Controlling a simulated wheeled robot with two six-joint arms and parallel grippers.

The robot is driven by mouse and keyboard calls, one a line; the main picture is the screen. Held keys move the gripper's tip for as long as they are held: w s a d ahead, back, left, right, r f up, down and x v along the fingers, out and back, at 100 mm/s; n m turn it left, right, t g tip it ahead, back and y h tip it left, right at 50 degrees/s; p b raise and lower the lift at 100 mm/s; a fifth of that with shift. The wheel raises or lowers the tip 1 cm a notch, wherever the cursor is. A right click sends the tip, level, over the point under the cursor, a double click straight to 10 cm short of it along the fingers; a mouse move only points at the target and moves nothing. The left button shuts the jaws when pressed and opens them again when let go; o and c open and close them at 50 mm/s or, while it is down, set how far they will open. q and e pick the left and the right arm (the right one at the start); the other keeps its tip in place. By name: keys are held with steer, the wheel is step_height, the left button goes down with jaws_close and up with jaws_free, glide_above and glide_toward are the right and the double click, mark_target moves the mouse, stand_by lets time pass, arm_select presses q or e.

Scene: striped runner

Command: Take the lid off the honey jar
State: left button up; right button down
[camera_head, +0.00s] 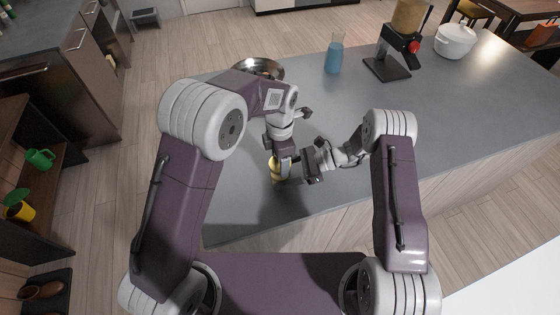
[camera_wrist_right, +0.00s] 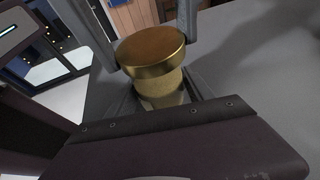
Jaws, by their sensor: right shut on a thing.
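The honey jar (camera_head: 273,171) stands near the front edge of the grey counter, mostly hidden behind my grippers in the head view. In the right wrist view its gold lid (camera_wrist_right: 152,48) sits above the paler jar body (camera_wrist_right: 163,88), between my two fingers. My right gripper (camera_head: 299,168) comes in from the right and is shut on the jar; the exact contact is hard to see. My left gripper (camera_head: 283,163) is over the jar from behind in the head view. Its fingertips are too small and covered to tell whether they are open or touch the lid.
A metal bowl (camera_head: 258,67) stands at the counter's back left, behind my left arm. A flask of blue liquid (camera_head: 334,57), a black appliance (camera_head: 393,58) and a white pot (camera_head: 455,42) stand farther back. The counter (camera_head: 440,115) is clear to the right.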

arm_select(q)
steer(key=shift+r, duration=0.4)
steer(key=shift+s+r, duration=0.1)
steer(key=shift+r, duration=1.9)
arm_select(e)
steer(key=shift+c, duration=1.5)
jaws_free()
arm_select(q)
step_height(320, 180, down, 3)
steer(key=b, duration=0.2)
steer(key=shift+r+b, duration=0.15)
steer(key=shift+b, duration=0.2)
arm_select(e)
steer(key=v, duration=1.1)
steer(key=shift+d, duration=0.15)
steer(key=shift+d+r, duration=0.2)
steer(key=shift+d, duration=0.15)
arm_select(q)
steer(key=shift+a, duration=0.1)
